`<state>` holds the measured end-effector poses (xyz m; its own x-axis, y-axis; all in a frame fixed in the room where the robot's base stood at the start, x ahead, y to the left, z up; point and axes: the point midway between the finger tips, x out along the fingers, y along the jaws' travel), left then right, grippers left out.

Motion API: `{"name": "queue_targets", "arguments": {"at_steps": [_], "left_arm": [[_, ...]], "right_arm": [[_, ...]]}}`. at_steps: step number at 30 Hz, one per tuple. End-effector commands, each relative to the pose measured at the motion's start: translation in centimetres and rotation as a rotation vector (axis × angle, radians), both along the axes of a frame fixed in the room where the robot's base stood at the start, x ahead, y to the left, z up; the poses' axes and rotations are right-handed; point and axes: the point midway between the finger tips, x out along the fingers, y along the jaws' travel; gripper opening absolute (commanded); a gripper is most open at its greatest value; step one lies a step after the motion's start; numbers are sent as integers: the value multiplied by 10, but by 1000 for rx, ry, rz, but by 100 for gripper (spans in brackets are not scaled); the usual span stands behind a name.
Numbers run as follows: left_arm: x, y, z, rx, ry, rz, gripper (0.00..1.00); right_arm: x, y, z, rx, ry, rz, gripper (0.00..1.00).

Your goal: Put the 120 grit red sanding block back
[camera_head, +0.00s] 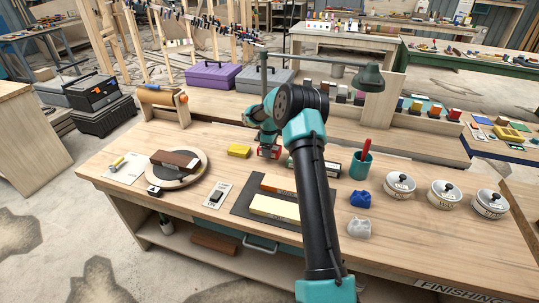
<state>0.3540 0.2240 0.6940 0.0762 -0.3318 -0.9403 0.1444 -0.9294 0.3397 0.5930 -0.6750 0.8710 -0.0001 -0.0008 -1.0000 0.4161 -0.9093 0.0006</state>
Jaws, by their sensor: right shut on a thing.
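A red block (269,154), by its colour the sanding block, is at the middle back of the workbench; its grit marking is too small to read. My right gripper (268,146) is shut on it from above. The block is low, at or just above the bench top; I cannot tell whether it touches. My right arm crosses the middle of the view and hides part of the bench. A yellow block (239,151) lies just left of the red one. My left gripper is out of view.
A turntable (190,176) with a brown block stands left. A dark mat (240,207) holds long blocks. A teal cup (361,164), blue and white crumpled pieces and lidded tins (444,194) stand right. A lamp (370,78) and a row of blocks stand behind.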

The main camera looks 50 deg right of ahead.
Motion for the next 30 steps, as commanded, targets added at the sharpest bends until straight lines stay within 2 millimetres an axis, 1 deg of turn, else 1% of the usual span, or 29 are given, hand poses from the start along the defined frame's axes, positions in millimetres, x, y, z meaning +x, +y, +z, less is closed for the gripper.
{"name": "queue_targets", "arguments": {"at_steps": [4, 8, 12, 16, 28, 29, 30], "left_arm": [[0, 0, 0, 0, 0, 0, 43], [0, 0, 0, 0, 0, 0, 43], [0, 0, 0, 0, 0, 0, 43], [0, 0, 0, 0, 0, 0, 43], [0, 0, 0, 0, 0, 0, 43], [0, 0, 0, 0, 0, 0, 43], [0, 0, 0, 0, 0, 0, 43]], "right_arm": [[0, 0, 0, -1, 0, 0, 43], [4, -5, -1, 0, -1, -1, 43], [3, -3, -23, 1, 2, 0, 43], [3, -4, -34, 0, 0, 0, 43], [3, -4, -38, 0, -1, 0, 43], [3, -4, -39, 0, -1, 0, 70], [3, -4, -39, 0, -1, 0, 74]]}}
